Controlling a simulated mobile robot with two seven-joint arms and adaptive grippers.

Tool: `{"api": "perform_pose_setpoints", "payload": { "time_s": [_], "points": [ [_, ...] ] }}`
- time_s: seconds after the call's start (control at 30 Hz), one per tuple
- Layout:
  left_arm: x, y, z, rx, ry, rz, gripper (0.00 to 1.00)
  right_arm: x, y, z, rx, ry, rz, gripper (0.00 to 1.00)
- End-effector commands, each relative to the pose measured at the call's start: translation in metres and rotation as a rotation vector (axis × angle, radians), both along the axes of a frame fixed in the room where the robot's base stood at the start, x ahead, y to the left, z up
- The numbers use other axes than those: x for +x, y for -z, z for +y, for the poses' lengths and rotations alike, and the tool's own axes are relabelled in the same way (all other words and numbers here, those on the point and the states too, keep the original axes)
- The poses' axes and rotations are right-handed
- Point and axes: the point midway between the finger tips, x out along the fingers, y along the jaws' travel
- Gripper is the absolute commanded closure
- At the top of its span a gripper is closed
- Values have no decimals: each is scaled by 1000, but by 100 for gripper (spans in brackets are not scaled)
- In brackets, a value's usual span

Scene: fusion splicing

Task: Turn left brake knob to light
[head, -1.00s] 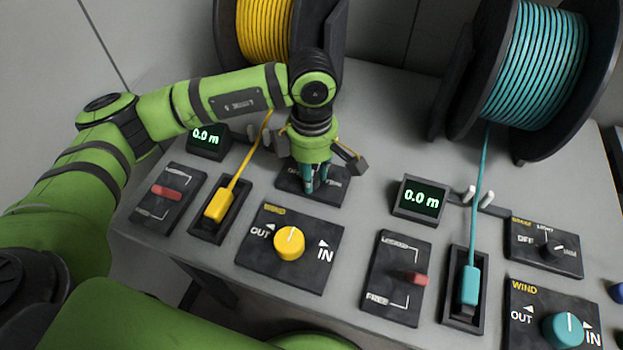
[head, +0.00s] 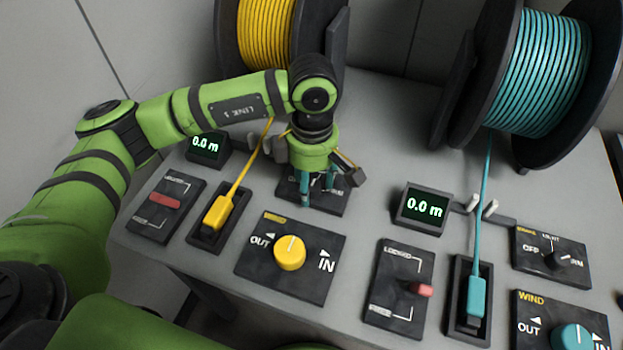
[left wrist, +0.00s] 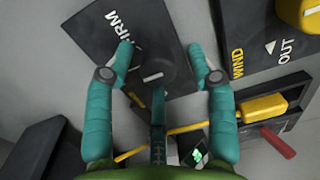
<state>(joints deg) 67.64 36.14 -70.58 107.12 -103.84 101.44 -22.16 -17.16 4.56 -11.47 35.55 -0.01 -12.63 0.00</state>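The left brake panel (head: 332,206) lies behind the yellow wind panel, largely covered by my left gripper (head: 318,194). In the left wrist view, the left brake knob (left wrist: 152,76) is dark grey with a short white mark. The word FIRM shows on its panel (left wrist: 95,35); the OFF and LIGHT labels are hidden or unreadable. The teal fingers of my left gripper (left wrist: 163,55) are spread on either side of the knob, with visible gaps. I cannot tell which label the mark points at. My right gripper is out of view.
The yellow wind knob (head: 289,252) stands just in front. A left display (head: 206,147) and a centre display (head: 421,207) read 0.0 m. The yellow spool (head: 265,35) stands close behind my gripper. The right brake knob (head: 562,258) is far right.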

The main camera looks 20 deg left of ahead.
Motion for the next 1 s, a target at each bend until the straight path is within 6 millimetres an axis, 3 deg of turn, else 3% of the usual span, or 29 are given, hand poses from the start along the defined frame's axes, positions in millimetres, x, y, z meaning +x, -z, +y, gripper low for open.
{"api": "perform_pose_setpoints", "payload": {
  "time_s": [0.27, 0.7, 1.0],
  "points": [
    [2, -12, -1, -4, 0, -6, 44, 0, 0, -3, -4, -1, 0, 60],
    [4, -98, 0, -2, -1, -5, 44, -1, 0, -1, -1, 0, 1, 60],
    [4, -120, 0, -1, -1, 0, 44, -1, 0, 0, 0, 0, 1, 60]
  ]
}}
